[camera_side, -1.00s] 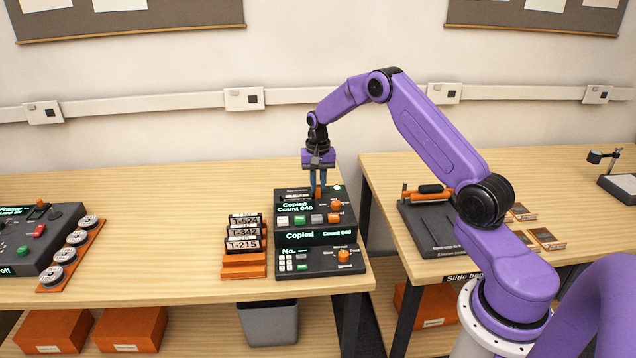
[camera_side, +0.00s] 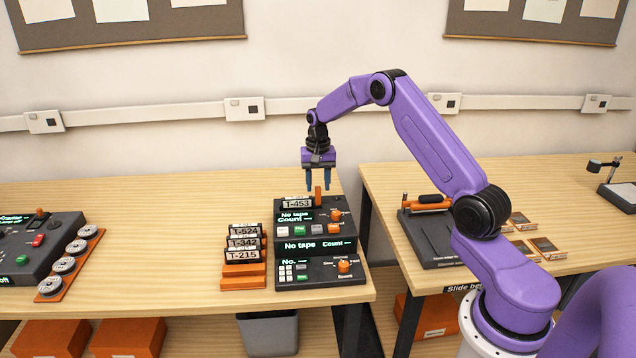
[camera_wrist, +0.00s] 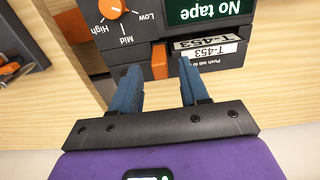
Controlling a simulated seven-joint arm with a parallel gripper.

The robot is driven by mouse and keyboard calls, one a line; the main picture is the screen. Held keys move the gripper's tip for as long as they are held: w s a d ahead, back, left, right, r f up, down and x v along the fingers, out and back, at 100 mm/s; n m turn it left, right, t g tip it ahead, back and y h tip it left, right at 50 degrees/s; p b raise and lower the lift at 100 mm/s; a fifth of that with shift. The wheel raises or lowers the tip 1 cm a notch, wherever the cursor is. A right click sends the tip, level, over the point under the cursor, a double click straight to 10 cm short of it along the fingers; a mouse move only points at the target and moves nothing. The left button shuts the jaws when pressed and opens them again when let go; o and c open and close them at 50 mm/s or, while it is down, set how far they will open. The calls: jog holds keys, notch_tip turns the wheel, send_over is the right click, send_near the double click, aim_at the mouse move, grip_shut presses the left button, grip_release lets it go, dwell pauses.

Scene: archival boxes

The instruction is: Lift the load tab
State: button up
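The orange load tab (camera_side: 318,192) stands upright at the back of the tape machine (camera_side: 347,220), and in the wrist view the tab (camera_wrist: 159,61) lies just beyond and between my fingertips. A tape labelled T-453 (camera_side: 297,204) stands raised beside the tab; its label also shows in the wrist view (camera_wrist: 208,49). The machine's displays (camera_side: 296,216) read "No tape" and "Count" with dashes. My gripper (camera_side: 318,187) is open and empty, its blue fingers apart on either side above the tab. The wrist view shows the gripper (camera_wrist: 158,67) open too.
Tapes T-524, T-342 and T-215 stand in an orange rack (camera_side: 243,277) left of the machine. Another dark console (camera_side: 45,250) and an orange reel tray (camera_side: 73,265) are further left. A gap separates this table from the right one, which holds a dark slide device (camera_side: 432,240).

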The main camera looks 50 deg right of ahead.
notch_tip(320, 180, up, 17)
jog(key=shift+r, duration=0.2)
dwell(0.5)
